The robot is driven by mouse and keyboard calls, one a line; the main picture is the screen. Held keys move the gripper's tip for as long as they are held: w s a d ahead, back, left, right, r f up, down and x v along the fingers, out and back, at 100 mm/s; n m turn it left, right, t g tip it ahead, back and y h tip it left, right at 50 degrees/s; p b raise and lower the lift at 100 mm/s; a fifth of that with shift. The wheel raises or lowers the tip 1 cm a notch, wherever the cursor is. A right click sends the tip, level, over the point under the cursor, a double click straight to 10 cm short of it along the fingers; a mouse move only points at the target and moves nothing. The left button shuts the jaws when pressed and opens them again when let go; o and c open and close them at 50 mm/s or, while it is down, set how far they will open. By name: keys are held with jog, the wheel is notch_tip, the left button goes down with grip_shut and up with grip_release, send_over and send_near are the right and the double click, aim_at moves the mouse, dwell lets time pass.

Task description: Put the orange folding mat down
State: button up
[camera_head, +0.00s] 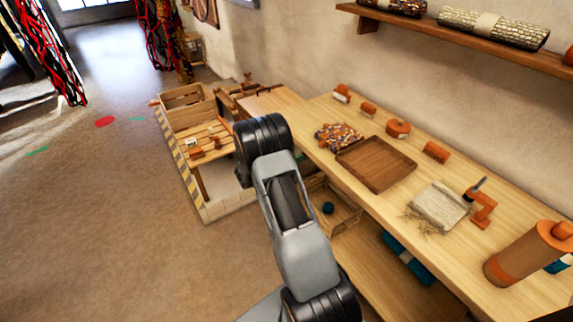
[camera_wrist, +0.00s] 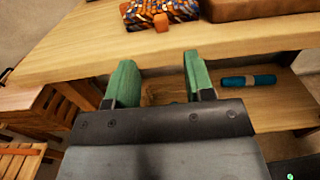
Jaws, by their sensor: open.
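A folded mat with an orange, blue and white pattern (camera_head: 338,135) lies on the workbench, left of a brown wooden tray (camera_head: 376,164). It is the likeliest orange folding mat. It also shows at the top of the wrist view (camera_wrist: 165,12), with a small orange piece at its near edge. My gripper (camera_wrist: 159,62) has two green fingers spread wide apart with nothing held between them. It is in front of the bench's near edge, apart from the mat. In the head view the gripper is hidden behind my arm.
A teal roll (camera_wrist: 248,80) lies on the lower shelf. A slatted wooden crate stand (camera_head: 190,125) is at the left. The floor further left is open.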

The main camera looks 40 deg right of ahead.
jog(key=s+a+r+m+t+y, duration=0.1)
jog(key=s+a+r+m+y, duration=0.2)
jog(key=a, duration=0.6)
jog(key=s+a+r+m+t+y, duration=0.1)
jog(key=s+a+r+m+y, duration=0.3)
jog(key=s+a+m+y, duration=0.4)
jog(key=s+a+r+m+t+y, duration=0.2)
jog(key=s+a+m+y, duration=0.4)
jog(key=a, duration=0.4)
jog(key=shift+s+a+r+y, duration=0.15)
jog(key=shift+a+r+y, duration=0.1)
jog(key=shift+r+y, duration=0.4)
jog(key=shift+a+r, duration=0.1)
jog(key=shift+r, duration=0.05)
jog(key=shift+c, duration=0.6)
jog(key=shift+a, duration=0.15)
